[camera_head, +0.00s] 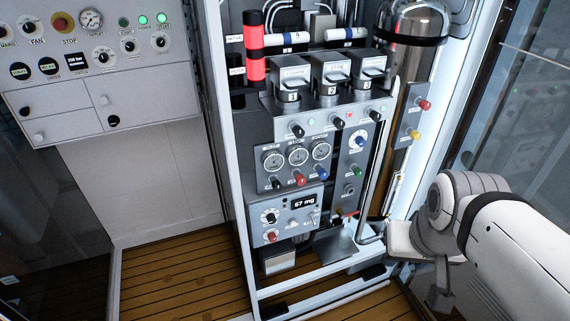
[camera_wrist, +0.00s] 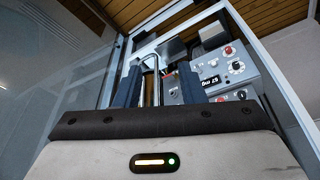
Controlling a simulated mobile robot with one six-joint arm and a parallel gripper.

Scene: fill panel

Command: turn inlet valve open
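The fill panel (camera_head: 262,150) stands in a white frame, with several small valve knobs and gauges. Its labels are too small to read, so I cannot tell which knob is the inlet valve. A black knob (camera_head: 298,131), another knob (camera_head: 338,123) and a third (camera_head: 374,115) sit in a row below the numbered units. A red knob (camera_head: 424,104) and a yellow knob (camera_head: 414,134) are on the right side plate. My gripper (camera_wrist: 161,85) is open and empty in the wrist view, with the panel's lower part beyond its fingers. Its fingertips are not clear in the head view.
A display box (camera_head: 297,216) reading "67 mg" is low on the panel; it appears inverted in the wrist view (camera_wrist: 210,80). A bent metal pipe (camera_head: 377,180) runs beside the panel's right edge. A metal cylinder (camera_head: 411,60) stands behind. Glass is at right; wooden floor (camera_head: 180,275) is clear at left.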

